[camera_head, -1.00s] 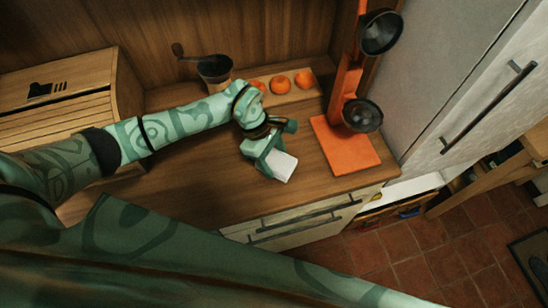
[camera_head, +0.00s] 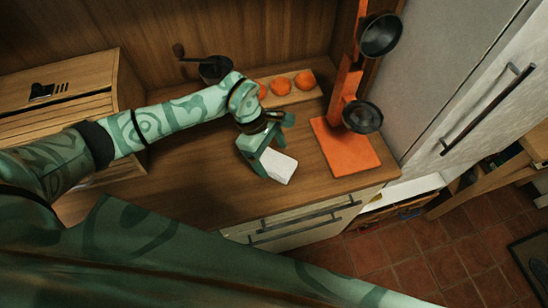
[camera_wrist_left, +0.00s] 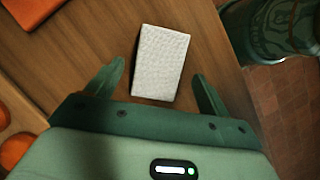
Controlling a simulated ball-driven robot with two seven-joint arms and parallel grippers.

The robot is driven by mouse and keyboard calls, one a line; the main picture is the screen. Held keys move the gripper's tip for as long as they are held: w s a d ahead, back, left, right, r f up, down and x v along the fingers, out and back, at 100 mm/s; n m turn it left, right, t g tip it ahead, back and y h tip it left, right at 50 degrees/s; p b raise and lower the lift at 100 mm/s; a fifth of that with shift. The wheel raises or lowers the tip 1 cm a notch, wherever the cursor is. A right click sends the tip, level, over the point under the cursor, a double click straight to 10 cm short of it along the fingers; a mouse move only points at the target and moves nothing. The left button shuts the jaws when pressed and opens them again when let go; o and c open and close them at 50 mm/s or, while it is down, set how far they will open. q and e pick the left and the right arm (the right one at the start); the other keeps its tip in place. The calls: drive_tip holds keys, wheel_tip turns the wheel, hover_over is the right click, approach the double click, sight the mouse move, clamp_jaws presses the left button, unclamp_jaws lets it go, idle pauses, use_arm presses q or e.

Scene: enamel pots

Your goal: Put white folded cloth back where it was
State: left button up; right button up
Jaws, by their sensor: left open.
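The white folded cloth (camera_head: 279,167) lies flat on the wooden counter (camera_head: 190,190), near its front edge. It also shows in the left wrist view (camera_wrist_left: 160,62), in front of and partly between the finger tips. My left gripper (camera_head: 266,163) is open just beside the cloth. In the left wrist view its two fingers (camera_wrist_left: 158,85) stand on either side of the cloth's near end, with bare counter between each finger and the cloth. In the head view the gripper hides part of the cloth's left side. My right gripper is in neither view.
An orange stand (camera_head: 345,150) with black pans (camera_head: 362,117) is right of the cloth. Oranges (camera_head: 281,85) sit on a wooden board behind. A grinder (camera_head: 214,69) and a wooden bread box (camera_head: 60,100) stand at the back and left. Counter left of the cloth is clear.

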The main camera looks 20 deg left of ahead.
use_arm(q)
drive_tip(key=v, duration=0.9)
drive_tip(key=shift+r, duration=0.3)
drive_tip(key=shift+p, duration=0.3)
